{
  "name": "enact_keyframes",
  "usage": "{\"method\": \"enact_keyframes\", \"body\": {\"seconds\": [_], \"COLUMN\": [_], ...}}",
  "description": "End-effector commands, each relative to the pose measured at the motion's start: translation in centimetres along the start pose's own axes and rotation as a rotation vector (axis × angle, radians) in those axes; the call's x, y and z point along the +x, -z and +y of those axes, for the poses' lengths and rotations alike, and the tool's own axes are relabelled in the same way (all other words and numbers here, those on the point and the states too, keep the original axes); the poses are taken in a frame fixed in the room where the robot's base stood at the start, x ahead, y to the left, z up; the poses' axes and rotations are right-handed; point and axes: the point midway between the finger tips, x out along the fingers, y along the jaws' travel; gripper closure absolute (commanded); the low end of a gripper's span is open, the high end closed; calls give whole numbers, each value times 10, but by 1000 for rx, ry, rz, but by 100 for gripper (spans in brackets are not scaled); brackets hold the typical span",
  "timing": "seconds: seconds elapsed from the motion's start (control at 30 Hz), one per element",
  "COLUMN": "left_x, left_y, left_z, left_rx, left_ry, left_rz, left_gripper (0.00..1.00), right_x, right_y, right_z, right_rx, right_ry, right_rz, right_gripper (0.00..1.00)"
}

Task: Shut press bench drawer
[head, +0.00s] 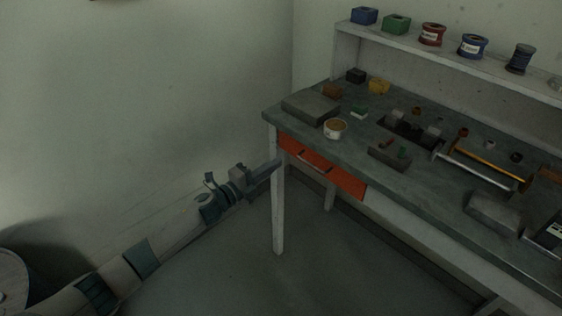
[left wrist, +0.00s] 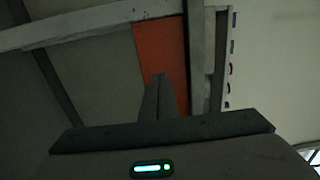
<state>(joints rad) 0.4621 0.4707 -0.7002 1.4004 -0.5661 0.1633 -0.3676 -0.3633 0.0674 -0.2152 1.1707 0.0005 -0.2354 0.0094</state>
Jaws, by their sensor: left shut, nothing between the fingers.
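The press bench (head: 372,168) has a grey top and white legs and stands at the right of the head view. Its orange-red drawer front (head: 340,180), with a light bar handle (head: 312,161), is under the left end of the top. I cannot tell how far it stands out. My left gripper (head: 276,165) is shut and empty, its tips by the left bench leg near the drawer's left end. In the left wrist view the shut fingers (left wrist: 160,95) point towards the orange drawer (left wrist: 162,50); contact cannot be told. My right gripper is not in view.
On the bench top are a grey block (head: 310,108), a round tin (head: 335,128), a grey tray (head: 389,158) and a press-like fixture with rods (head: 485,165). A back shelf (head: 450,58) holds boxes and spools. The floor before the bench is clear.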

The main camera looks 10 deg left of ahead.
Motion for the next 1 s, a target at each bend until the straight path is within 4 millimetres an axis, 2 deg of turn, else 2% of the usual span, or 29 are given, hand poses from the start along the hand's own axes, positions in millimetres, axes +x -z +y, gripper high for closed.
{"method": "enact_keyframes", "body": {"seconds": [0.1,0.2,0.4,1.0], "left_x": [-23,-39,-57,-60], "left_y": [0,0,0,0], "left_z": [3,2,2,1], "left_rx": [1,1,0,-1], "left_ry": [-3,-2,-2,-1], "left_rz": [-1,1,0,0], "left_gripper": [100,100,100,100], "right_x": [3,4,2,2], "right_y": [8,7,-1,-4], "right_z": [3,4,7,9], "right_rx": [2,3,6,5], "right_ry": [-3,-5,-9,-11], "right_rz": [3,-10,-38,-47], "right_gripper": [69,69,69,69]}}
